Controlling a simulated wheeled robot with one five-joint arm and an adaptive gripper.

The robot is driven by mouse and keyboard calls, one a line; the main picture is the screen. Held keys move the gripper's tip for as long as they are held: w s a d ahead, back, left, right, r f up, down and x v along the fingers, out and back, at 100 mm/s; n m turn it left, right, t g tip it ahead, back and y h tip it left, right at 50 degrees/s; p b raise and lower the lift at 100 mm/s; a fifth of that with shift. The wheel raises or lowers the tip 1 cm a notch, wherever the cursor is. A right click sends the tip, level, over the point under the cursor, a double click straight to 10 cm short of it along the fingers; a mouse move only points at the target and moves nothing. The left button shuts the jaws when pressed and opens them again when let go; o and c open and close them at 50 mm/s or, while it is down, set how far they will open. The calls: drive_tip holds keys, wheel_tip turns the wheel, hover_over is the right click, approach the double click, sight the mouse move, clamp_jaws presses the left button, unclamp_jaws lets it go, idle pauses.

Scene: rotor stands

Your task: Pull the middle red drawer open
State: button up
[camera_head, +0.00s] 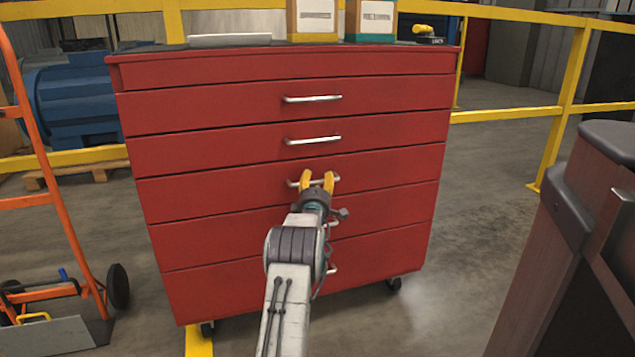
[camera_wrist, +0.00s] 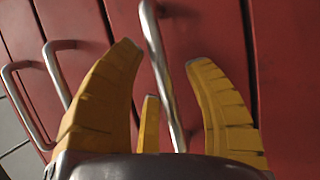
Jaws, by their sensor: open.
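The red cabinet's middle drawer (camera_head: 400,168) is shut, its front flush with the drawers above and below. Its silver bar handle (camera_head: 293,183) shows on both sides of my gripper (camera_head: 317,178). My gripper's yellow fingers are open at that handle. In the wrist view the handle (camera_wrist: 157,65) runs between the spread fingers of my gripper (camera_wrist: 163,55), with gaps to the left and right fingers. A third, shorter finger (camera_wrist: 149,125) shows close to the handle's left. Whether it touches the handle I cannot tell.
Two handles (camera_head: 313,140) sit above and others below, partly hidden by my arm. Boxes (camera_head: 313,18) stand on the cabinet (camera_head: 150,70). An orange hand truck (camera_head: 50,180) is at left, a dark brown-sided object (camera_head: 560,240) at right. Yellow railing (camera_head: 510,114) runs behind.

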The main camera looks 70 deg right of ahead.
drive_tip(key=shift+o, duration=0.2)
clamp_jaws()
idle(0.4)
